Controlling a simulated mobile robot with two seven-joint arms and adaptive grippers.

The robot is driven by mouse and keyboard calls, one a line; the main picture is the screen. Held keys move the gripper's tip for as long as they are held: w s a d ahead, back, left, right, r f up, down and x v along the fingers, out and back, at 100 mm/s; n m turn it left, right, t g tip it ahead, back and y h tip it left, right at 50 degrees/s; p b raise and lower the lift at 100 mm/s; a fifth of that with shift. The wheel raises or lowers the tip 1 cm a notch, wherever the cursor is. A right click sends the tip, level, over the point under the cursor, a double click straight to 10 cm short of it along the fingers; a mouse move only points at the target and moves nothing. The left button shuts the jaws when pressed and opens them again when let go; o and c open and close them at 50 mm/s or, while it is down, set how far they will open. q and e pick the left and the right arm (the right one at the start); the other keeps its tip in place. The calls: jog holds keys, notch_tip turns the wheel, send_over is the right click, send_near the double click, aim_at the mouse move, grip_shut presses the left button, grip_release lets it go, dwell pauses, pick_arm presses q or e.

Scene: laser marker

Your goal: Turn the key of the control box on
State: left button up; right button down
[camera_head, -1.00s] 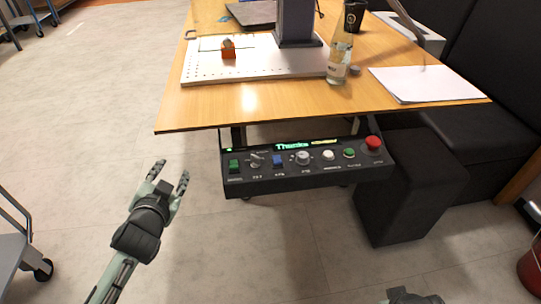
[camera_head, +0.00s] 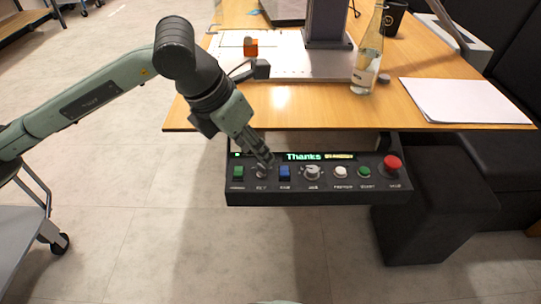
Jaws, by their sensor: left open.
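The black control box (camera_head: 318,197) hangs under the table's front edge, with a lit display reading "Thanks". Its sloped panel has a green switch, the key switch (camera_head: 261,172), a blue switch, a knob, a white button, a green button and a red mushroom button. My left gripper (camera_head: 266,160) points down at the panel, open, with its fingertips right at the key and partly in front of it. I cannot tell whether they touch the key, and its exact angle is hard to see. My right gripper is not in view.
The wooden table (camera_head: 300,112) overhangs the box. On it are a white perforated plate with an orange block (camera_head: 250,47), a dark column, a glass bottle (camera_head: 368,52) and white paper (camera_head: 466,100). A black stool (camera_head: 435,205) stands at the right. A grey cart (camera_head: 30,250) is at the lower left.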

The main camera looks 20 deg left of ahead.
aim_at(261, 165)
pick_arm(q)
jog(key=shift+y, duration=0.4)
jog(key=x, duration=0.2)
jog(key=a+x, duration=0.1)
jog(key=x, duration=0.4)
jog(key=shift+w+a+f, duration=0.2)
jog(key=shift+w+f, duration=0.05)
jog(key=shift+w, duration=0.15)
jog(key=shift+c, duration=0.4)
grip_shut()
